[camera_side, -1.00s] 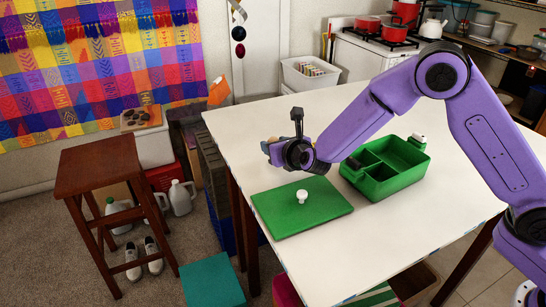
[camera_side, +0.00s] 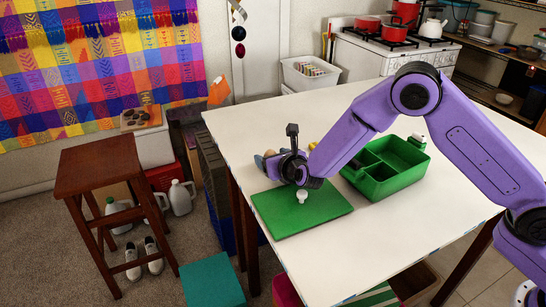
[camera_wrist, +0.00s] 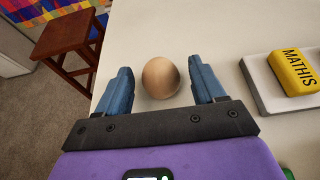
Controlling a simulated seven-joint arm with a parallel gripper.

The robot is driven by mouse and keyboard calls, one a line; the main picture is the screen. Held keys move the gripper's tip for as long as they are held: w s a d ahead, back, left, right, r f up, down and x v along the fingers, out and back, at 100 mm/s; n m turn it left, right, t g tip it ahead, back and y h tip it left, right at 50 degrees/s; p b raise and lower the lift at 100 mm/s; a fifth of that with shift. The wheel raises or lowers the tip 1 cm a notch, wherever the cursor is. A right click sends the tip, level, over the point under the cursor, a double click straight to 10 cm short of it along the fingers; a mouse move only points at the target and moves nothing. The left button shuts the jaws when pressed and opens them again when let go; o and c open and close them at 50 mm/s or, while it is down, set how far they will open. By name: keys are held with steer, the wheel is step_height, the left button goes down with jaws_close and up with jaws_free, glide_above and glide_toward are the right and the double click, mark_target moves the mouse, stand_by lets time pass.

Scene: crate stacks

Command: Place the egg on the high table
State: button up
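A brown egg (camera_wrist: 161,78) stands on the white table (camera_wrist: 200,25) in the wrist view. My gripper (camera_wrist: 160,66) has its two blue fingers on either side of the egg, with a small gap on each side. It is open and not closed on the egg. In the side view my gripper (camera_side: 265,162) is low at the table's left part, behind the green lid, and the egg (camera_side: 270,153) shows only as a small tan spot there. A tall brown wooden stool-like table (camera_side: 97,165) stands on the floor to the left; its top is bare.
A green lid (camera_side: 320,212) with a white knob (camera_side: 302,195) lies in front of my gripper. A green divided box (camera_side: 400,160) stands to the right.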

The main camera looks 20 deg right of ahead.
steer(key=shift+r, duration=0.1)
steer(key=shift+s+r, duration=0.1)
steer(key=shift+s, duration=0.1)
steer(key=v, duration=1.1)
steer(key=shift+s+r, duration=0.2)
steer(key=shift+s, duration=0.05)
